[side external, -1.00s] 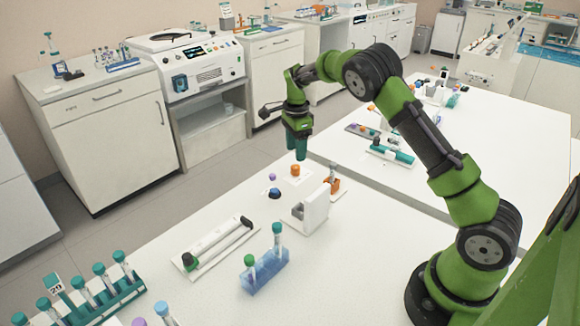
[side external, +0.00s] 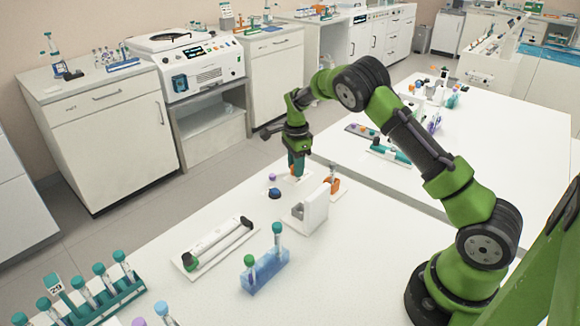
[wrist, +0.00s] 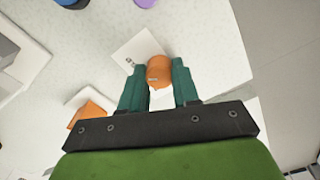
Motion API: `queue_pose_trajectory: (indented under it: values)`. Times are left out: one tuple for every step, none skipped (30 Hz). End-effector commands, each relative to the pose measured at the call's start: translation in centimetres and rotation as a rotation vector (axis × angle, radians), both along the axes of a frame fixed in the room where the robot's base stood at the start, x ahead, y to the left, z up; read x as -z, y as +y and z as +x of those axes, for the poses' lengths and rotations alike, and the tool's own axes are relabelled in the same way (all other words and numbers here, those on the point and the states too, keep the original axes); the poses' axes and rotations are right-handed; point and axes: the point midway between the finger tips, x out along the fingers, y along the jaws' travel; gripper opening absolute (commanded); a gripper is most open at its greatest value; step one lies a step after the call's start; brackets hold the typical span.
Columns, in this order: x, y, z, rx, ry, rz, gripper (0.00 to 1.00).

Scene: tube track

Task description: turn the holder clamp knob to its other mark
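The orange knob (wrist: 159,71) sits on a small white plate (wrist: 133,47) that bears a small dark mark. My gripper (wrist: 158,82) is low over the plate, with its two green fingers on either side of the knob. A gap seems to show between the knob and the fingers, so they look open around it. In the side view my gripper (side external: 297,172) hides most of the knob. A white holder block (side external: 312,208) stands just in front, with an orange part (side external: 334,183) at its right.
A dark blue knob (side external: 275,193) and a small purple cap (side external: 272,177) are left of the holder. A track with a white tube (side external: 218,240) and a blue rack with tubes (side external: 264,272) are nearer the camera. The table's far edge is close behind my gripper.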

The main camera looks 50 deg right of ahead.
Motion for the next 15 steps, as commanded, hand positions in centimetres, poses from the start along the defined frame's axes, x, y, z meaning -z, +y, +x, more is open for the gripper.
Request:
queue_pose_trajectory:
  values:
    - [-0.03,0.01,0.0,0.0,0.0,0.0,0.12]
    - [-0.03,0.01,0.0,0.0,0.0,0.0,0.07]
    - [-0.04,0.01,0.0,0.0,0.0,0.0,0.01]
    - [-0.04,0.01,0.0,0.0,0.0,0.0,0.0]
    - [-0.04,0.02,0.01,0.0,0.0,0.0,0.0]
    - [-0.05,0.02,0.01,-0.002,0.0,0.0,0.0]
    - [-0.05,0.01,0.0,-0.003,0.0,0.0,0.0]
    - [-0.05,0.02,0.01,-0.006,0.0,0.0,0.0]
    - [-0.06,0.01,0.0,-0.011,0.0,0.0,0.0]
    - [-0.06,0.01,0.0,-0.016,0.0,0.0,0.0]
    - [-0.07,0.0,0.01,-0.023,0.0,0.001,0.0]
    - [-0.08,0.0,0.01,-0.035,0.0,0.001,0.0]
    - [-0.08,0.01,0.02,-0.046,0.0,0.001,0.0]
    - [-0.08,0.01,0.02,-0.058,0.0,0.001,0.0]
    - [-0.09,0.01,0.02,-0.078,0.0,0.001,0.0]
